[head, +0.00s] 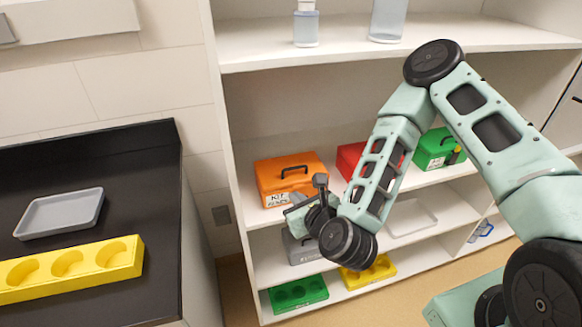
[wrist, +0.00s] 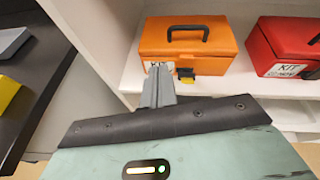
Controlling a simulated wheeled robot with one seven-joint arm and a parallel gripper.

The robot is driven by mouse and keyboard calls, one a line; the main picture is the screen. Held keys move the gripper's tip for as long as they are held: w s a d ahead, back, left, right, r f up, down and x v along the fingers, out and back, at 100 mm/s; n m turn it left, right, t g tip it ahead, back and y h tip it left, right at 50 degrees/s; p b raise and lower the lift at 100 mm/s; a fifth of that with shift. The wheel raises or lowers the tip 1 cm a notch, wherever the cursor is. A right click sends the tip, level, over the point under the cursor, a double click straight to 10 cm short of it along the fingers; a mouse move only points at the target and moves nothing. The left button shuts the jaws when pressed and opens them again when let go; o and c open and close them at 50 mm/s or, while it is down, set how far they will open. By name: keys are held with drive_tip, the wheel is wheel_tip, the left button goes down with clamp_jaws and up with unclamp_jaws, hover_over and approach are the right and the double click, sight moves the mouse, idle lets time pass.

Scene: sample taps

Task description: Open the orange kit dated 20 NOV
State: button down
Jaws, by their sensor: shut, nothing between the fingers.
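The orange kit (head: 292,176) is a box with a dark top handle and a white label reading KIT, its date too small to read surely. It sits on the middle shelf, lid down. In the wrist view the orange kit (wrist: 187,40) shows a dark latch with a yellow part (wrist: 187,76) on its front. My gripper (wrist: 158,85) is shut and empty, in front of the kit's lower left front; whether it touches cannot be told. In the head view my wrist hides part of the kit's lower front.
A red kit (wrist: 287,45) stands right of the orange one, and a green kit (head: 438,148) farther right. A grey box (head: 300,250) is on the shelf below. A black counter (head: 100,170) with a grey tray (head: 60,213) and yellow rack (head: 70,268) is at left.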

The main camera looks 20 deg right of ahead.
sight(294, 188)
drive_tip(key=w+f+m+p, duration=0.1)
drive_tip(key=w, duration=0.2)
drive_tip(key=w+d+m+h+p, duration=0.1)
drive_tip(key=w, duration=0.2)
drive_tip(key=w+d+f+m+p, duration=0.1)
drive_tip(key=w, duration=0.2)
drive_tip(key=shift+w+d+f+t+h, duration=0.2)
drive_tip(key=shift+d+f+t+h, duration=0.05)
drive_tip(key=shift+f+t+h, duration=0.1)
drive_tip(key=shift+w+f, duration=0.25)
drive_tip(key=shift+w, duration=0.2)
drive_tip(key=shift+p, duration=0.3)
